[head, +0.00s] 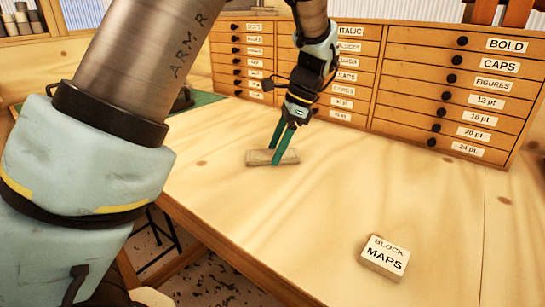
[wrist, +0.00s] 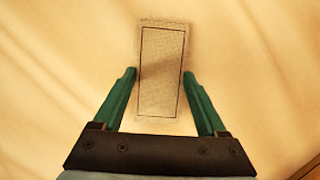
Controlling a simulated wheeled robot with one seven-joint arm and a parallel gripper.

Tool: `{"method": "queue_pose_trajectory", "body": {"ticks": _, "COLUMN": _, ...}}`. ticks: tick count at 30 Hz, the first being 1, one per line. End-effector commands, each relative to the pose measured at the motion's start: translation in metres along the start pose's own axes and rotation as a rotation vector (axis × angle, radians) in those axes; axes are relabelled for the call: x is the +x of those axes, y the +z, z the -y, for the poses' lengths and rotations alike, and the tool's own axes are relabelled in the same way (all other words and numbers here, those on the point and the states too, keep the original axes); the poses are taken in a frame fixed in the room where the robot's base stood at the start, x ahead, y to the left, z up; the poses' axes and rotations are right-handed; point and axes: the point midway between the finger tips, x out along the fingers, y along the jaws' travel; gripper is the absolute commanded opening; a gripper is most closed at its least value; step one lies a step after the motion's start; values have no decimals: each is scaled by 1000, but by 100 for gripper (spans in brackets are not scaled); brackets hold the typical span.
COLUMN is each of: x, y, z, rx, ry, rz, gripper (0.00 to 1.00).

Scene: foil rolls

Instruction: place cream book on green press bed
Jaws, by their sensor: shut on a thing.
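The cream book (head: 259,158) is a flat, pale block with a thin dark border line, at the middle of the wooden table. In the wrist view the book (wrist: 162,85) lies lengthwise between the two green fingers. My gripper (head: 281,160) points down and is shut on the book's long sides; it also shows in the wrist view (wrist: 159,74). I cannot tell whether the book touches the table or is slightly above it. A green surface (head: 205,100), perhaps the press bed, shows at the back left, mostly hidden behind my arm.
A white block labelled BLOCK MAPS (head: 385,257) lies at the front right of the table (head: 330,205). Wooden cabinets with labelled drawers (head: 450,85) stand along the back. The table between the book and the block is clear.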

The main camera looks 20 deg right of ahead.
Motion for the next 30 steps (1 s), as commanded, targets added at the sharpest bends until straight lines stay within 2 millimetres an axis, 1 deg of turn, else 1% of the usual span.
{"method": "queue_pose_trajectory", "body": {"ticks": 1, "x": 0, "y": 0, "z": 0, "rx": 0, "ry": 0, "rz": 0, "gripper": 60}}
{"method": "queue_pose_trajectory", "body": {"ticks": 2, "x": 0, "y": 0, "z": 0, "rx": 0, "ry": 0, "rz": 0, "gripper": 56}}
{"method": "queue_pose_trajectory", "body": {"ticks": 12, "x": 0, "y": 0, "z": 0, "rx": 0, "ry": 0, "rz": 0, "gripper": 18}}
{"method": "queue_pose_trajectory", "body": {"ticks": 13, "x": 0, "y": 0, "z": 0, "rx": 0, "ry": 0, "rz": 0, "gripper": 16}}
{"method": "queue_pose_trajectory", "body": {"ticks": 15, "x": 0, "y": 0, "z": 0, "rx": 0, "ry": 0, "rz": 0, "gripper": 7}}
{"method": "queue_pose_trajectory", "body": {"ticks": 20, "x": -2, "y": 0, "z": 0, "rx": 0, "ry": -1, "rz": -1, "gripper": 7}}
{"method": "queue_pose_trajectory", "body": {"ticks": 23, "x": -9, "y": 3, "z": 1, "rx": -1, "ry": -3, "rz": -3, "gripper": 7}}
{"method": "queue_pose_trajectory", "body": {"ticks": 26, "x": -25, "y": 9, "z": 1, "rx": -1, "ry": -4, "rz": -4, "gripper": 7}}
{"method": "queue_pose_trajectory", "body": {"ticks": 30, "x": -51, "y": 21, "z": 1, "rx": -2, "ry": -4, "rz": -4, "gripper": 7}}
